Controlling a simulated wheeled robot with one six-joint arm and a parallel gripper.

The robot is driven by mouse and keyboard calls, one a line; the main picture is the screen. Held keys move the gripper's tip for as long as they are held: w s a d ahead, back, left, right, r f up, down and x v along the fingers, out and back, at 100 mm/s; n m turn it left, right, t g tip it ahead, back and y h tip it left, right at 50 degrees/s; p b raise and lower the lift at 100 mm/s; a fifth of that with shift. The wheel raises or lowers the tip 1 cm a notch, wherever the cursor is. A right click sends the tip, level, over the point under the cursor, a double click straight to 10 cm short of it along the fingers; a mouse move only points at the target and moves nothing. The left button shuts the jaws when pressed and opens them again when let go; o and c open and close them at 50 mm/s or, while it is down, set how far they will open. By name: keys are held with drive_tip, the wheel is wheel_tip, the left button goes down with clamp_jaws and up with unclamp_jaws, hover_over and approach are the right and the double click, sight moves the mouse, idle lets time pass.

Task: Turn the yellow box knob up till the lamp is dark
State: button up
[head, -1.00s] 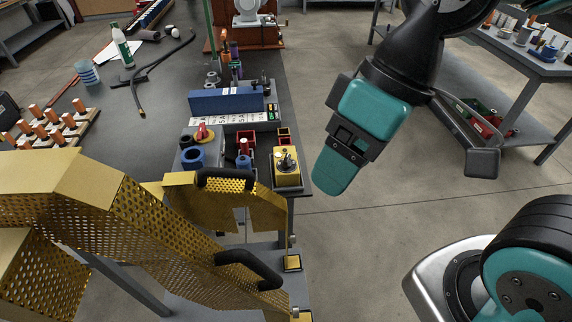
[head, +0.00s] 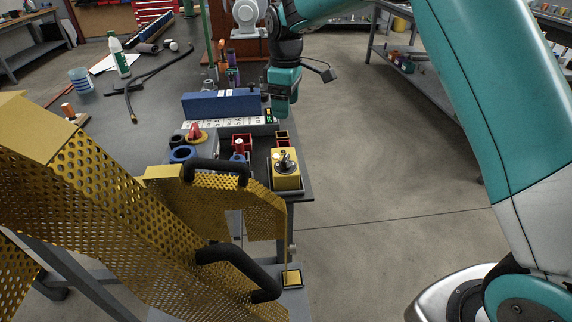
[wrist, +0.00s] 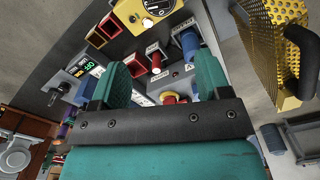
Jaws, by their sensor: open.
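The yellow box (head: 286,181) stands at the right end of the bench in the head view, with a dark knob (head: 284,160) on top. In the wrist view the yellow box (wrist: 125,12) is at the top edge, its dial partly cut off. I cannot make out whether a lamp on it is lit. My gripper (head: 281,108) hangs beyond the box, near the blue block, apart from the box. In the wrist view my gripper (wrist: 160,76) has its two teal fingers spread with nothing held between them.
Yellow perforated guards (head: 230,203) with black handles stand left and in front of the box. A long blue block (head: 222,104), red bins (head: 241,141) and a red knob (head: 194,131) crowd the bench. The floor right of the bench is open.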

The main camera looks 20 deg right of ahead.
sight(286, 157)
wheel_tip(286, 157, down, 17)
drive_tip(key=shift+f+b, duration=0.2)
drive_tip(key=shift+b, duration=0.15)
drive_tip(key=c, duration=0.9)
